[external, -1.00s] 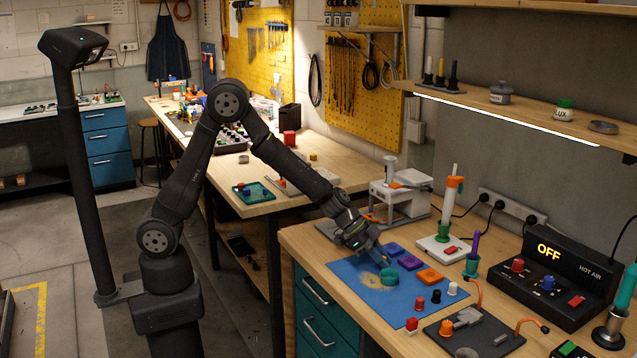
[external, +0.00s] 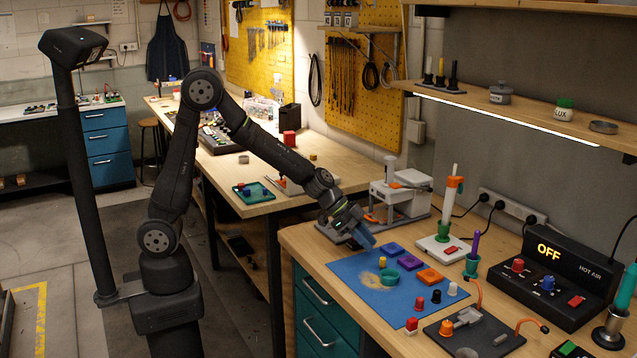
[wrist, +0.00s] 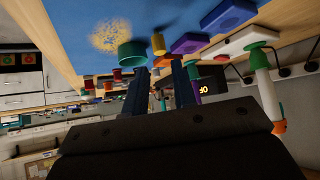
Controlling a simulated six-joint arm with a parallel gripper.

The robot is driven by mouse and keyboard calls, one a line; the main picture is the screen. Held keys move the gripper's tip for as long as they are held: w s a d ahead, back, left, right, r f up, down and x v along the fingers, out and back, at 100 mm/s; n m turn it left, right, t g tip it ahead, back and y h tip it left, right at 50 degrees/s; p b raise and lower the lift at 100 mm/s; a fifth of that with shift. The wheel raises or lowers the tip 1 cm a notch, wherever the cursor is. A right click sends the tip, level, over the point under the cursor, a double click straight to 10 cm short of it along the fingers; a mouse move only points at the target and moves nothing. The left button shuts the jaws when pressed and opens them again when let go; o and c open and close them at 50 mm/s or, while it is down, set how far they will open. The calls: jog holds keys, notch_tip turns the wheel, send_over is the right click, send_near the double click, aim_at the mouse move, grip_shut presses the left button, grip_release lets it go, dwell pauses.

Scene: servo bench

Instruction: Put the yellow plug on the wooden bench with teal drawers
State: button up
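The yellow plug (external: 382,262) stands on the blue mat (external: 352,265), just behind a teal ring-shaped cup (external: 389,278). The plug also shows in the wrist view (wrist: 158,43), beside the teal cup (wrist: 131,53). The mat lies on the wooden bench (external: 312,243) with teal drawers (external: 322,335). My gripper (external: 366,240) is above the back left of the mat, apart from the plug. In the wrist view its two fingers (wrist: 160,90) are spread with nothing between them.
Purple and orange blocks (external: 409,262) lie right of the plug. Several coloured plugs and knobs stand at the mat's front right. A white stand (external: 440,245) with an upright tool and a grey-white press (external: 400,195) are behind. A bare wood strip runs along the left edge.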

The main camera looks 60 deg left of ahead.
aim_at(384, 258)
jog(key=shift+o, duration=0.3)
jog(key=shift+v, duration=2.5)
notch_tip(384, 258, up, 7)
jog(key=w+d+g+y, duration=0.1)
jog(key=d+g+y, duration=0.1)
jog(key=g+y, duration=0.15)
jog(key=shift+t, duration=0.45)
jog(key=x, duration=1.7)
jog(key=shift+w, duration=0.2)
jog(key=shift+c, duration=0.5)
jog(key=shift+a, duration=0.1)
grip_shut()
